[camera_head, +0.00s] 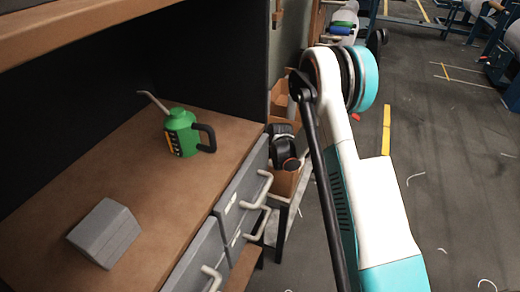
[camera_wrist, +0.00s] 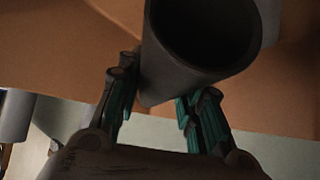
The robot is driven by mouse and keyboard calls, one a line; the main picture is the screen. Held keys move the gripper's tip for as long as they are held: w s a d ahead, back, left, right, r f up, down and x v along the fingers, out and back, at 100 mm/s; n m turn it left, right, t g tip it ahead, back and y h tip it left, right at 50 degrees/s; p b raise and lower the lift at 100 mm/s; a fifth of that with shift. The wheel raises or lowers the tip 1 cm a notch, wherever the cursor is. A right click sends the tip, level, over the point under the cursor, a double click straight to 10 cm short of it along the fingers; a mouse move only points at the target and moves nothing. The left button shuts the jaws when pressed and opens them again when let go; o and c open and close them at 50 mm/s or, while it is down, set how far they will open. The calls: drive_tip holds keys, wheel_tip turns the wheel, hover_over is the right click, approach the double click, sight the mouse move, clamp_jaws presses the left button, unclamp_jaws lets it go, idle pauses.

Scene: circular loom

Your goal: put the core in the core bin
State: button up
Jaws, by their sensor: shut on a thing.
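The core is a dark grey hollow tube (camera_wrist: 165,75). In the wrist view it sits between the two fingers of my gripper (camera_wrist: 162,84), which is shut on it, and its open end faces the camera. A brown, cardboard-like surface (camera_wrist: 70,60) spreads behind the tube in the wrist view. It looks like a bin wall, but I cannot tell whether the tube is inside or above it.
A wooden bench (camera_head: 150,225) with grey drawers (camera_head: 240,202) and protruding handles stands left of my arm. A green oil can (camera_head: 182,133) and a grey block (camera_head: 104,233) rest on it. The floor on the right is largely open, with scattered pale scraps.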

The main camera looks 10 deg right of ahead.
wheel_tip(320, 180, down, 4)
drive_tip(key=shift+f+b, duration=0.1)
drive_tip(key=shift+b, duration=0.65)
drive_tip(key=shift+f, duration=0.35)
drive_tip(key=shift+s+f, duration=0.1)
drive_tip(key=shift+f, duration=0.05)
drive_tip(key=o, duration=1.2)
drive_tip(key=shift+f, duration=0.1)
drive_tip(key=shift+r, duration=0.35)
drive_tip(key=p+v, duration=0.2)
drive_tip(key=v, duration=0.4)
drive_tip(key=p+v, duration=0.2)
drive_tip(key=v, duration=0.4)
drive_tip(key=shift+r, duration=0.35)
